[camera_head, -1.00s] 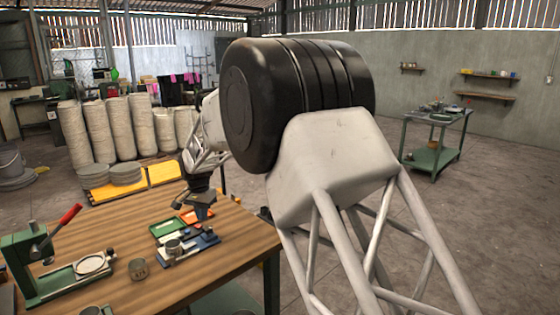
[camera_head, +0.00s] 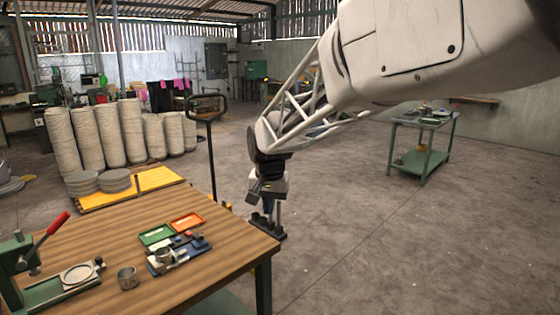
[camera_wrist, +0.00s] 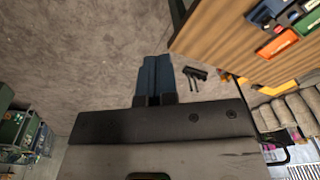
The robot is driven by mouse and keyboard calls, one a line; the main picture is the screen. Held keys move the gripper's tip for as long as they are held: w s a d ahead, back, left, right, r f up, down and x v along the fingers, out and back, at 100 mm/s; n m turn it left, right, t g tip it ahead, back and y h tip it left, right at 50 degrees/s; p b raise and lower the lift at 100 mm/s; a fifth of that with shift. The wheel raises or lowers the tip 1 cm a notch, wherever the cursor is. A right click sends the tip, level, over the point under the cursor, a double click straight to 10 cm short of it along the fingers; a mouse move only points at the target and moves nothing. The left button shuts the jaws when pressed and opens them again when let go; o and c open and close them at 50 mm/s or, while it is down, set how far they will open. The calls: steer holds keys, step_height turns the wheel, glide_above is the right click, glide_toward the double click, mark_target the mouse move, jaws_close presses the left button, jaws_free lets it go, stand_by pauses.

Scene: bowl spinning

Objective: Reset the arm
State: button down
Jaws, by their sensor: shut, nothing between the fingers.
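My gripper (camera_head: 266,228) hangs just beyond the right edge of the wooden table (camera_head: 215,263) in the head view, pointing down over the floor. In the wrist view my gripper (camera_wrist: 157,62) shows its two dark blue fingers pressed together with nothing between them. The table's corner (camera_wrist: 205,45) lies to the right of the fingers there. My gripper touches nothing that I can see.
On the table are a green tray (camera_head: 156,235), an orange tray (camera_head: 187,221), a blue fixture (camera_head: 180,256), a metal cup (camera_head: 127,278) and a green press with a red lever (camera_head: 55,225). A green cart (camera_head: 420,145) stands at the back right. Open floor lies right of the table.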

steer(key=s+d+f, duration=0.1)
steer(key=s+d, duration=0.6)
steer(key=s, duration=0.4)
steer(key=s+d+f+n+t, duration=0.1)
steer(key=s+d, duration=0.6)
steer(key=s, duration=0.5)
steer(key=s+d, duration=0.7)
steer(key=s, duration=0.4)
steer(key=shift+s+d+f+n+h, duration=0.2)
steer(key=shift+s+f+n+h, duration=0.1)
steer(key=shift+s+f, duration=0.1)
